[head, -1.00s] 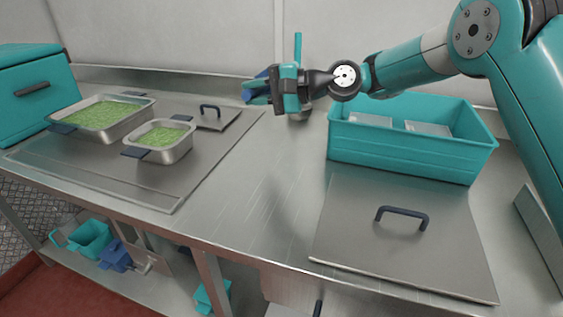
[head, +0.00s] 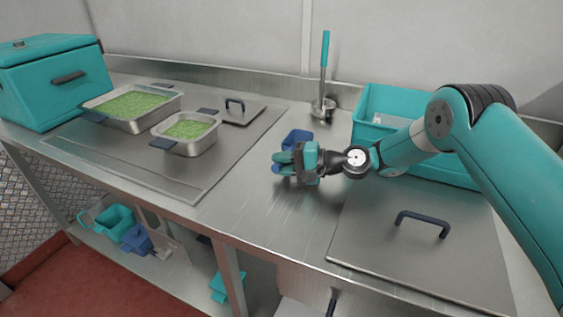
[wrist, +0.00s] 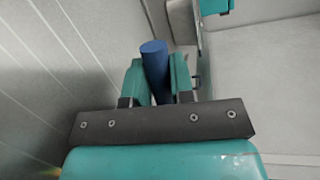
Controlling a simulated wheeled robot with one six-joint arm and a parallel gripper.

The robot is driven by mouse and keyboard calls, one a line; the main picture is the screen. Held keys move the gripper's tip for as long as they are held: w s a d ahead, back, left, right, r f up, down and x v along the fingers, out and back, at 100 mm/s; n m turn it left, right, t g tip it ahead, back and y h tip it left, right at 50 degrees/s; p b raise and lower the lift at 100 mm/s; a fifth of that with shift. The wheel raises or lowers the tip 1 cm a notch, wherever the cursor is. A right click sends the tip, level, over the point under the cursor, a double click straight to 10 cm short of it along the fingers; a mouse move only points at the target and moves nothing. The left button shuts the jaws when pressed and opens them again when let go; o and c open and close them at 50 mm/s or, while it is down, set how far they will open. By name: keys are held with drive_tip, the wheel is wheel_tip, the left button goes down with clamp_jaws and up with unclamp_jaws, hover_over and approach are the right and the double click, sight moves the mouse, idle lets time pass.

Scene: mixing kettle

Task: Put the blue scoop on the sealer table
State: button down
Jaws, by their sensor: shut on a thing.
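My gripper (head: 284,163) is shut on the blue scoop (head: 297,138), low over the bare middle of the steel table (head: 245,205). In the wrist view, the scoop's round blue handle (wrist: 154,62) stands between the two teal fingers of my gripper (wrist: 155,80). The scoop's blue body shows just behind my gripper in the head view, partly hidden by it. I cannot tell whether the scoop touches the tabletop. No label shows which table is the sealer table.
Two steel pans of green contents (head: 132,105) (head: 188,132) and a lidded plate (head: 240,108) stand left. A ladle in a cup (head: 323,105) stands behind. A teal bin (head: 385,105) and a handled steel lid (head: 400,255) lie right. Blue and teal scoops (head: 136,238) sit on the lower shelf.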

drive_tip(key=c, duration=1.4)
unclamp_jaws()
drive_tip(key=shift+f, duration=0.15)
drive_tip(key=o, duration=0.4)
drive_tip(key=shift+r, duration=0.25)
drive_tip(key=b+v, duration=0.2)
drive_tip(key=v, duration=1)
drive_tip(key=s+a+r+n+g+h, duration=0.2)
drive_tip(key=s+r+n+h, duration=0.15)
drive_tip(key=s+r, duration=0.35)
drive_tip(key=s+d+r+n+h, duration=0.1)
drive_tip(key=s+d+n+h, duration=0.1)
drive_tip(key=s, duration=0.6)
drive_tip(key=s+d+r+n+h, duration=0.2)
drive_tip(key=s+d+h, duration=0.1)
drive_tip(key=s, duration=0.6)
drive_tip(key=s+d+r+n+h, duration=0.2)
drive_tip(key=s+d+n+h, duration=0.1)
drive_tip(key=s, duration=0.6)
drive_tip(key=shift+d+r, duration=0.25)
drive_tip(key=shift+d, duration=0.35)
